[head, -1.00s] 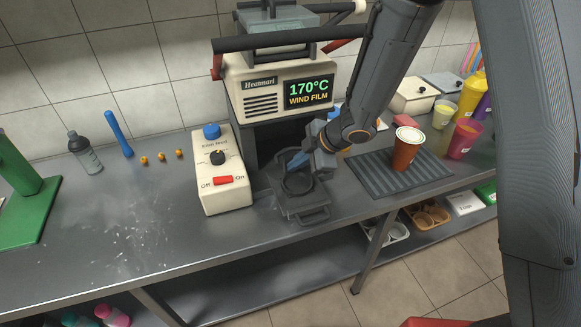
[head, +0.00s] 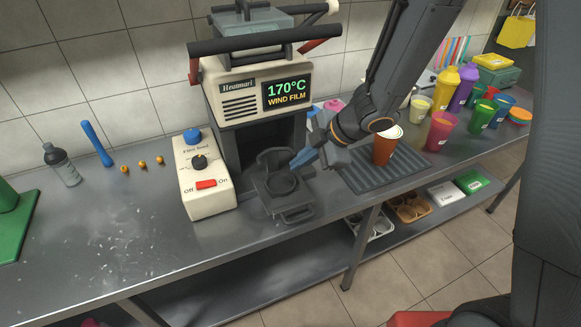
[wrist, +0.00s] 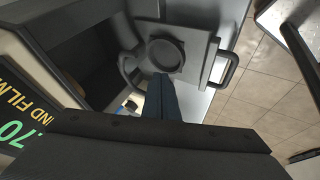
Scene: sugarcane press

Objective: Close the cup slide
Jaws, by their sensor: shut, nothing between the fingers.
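The cup slide (head: 285,205) is a dark grey tray with a round cup ring and a front handle (head: 297,214). It is pulled out in front of the sealing machine (head: 255,88). In the wrist view the slide shows at top centre, with its ring (wrist: 165,53) and its handle (wrist: 228,70) to the right. My gripper (head: 300,162) is shut and empty, at the right side of the slide's ring in the head view. In the wrist view its closed blue-grey fingers (wrist: 160,92) point at the ring's near edge. I cannot tell whether they touch the slide.
A white control box (head: 203,177) stands left of the slide. A brown cup (head: 385,145) with a lid stands on a ribbed dark mat (head: 370,178) to the right. Several coloured cups stand further right. The counter front-left is clear.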

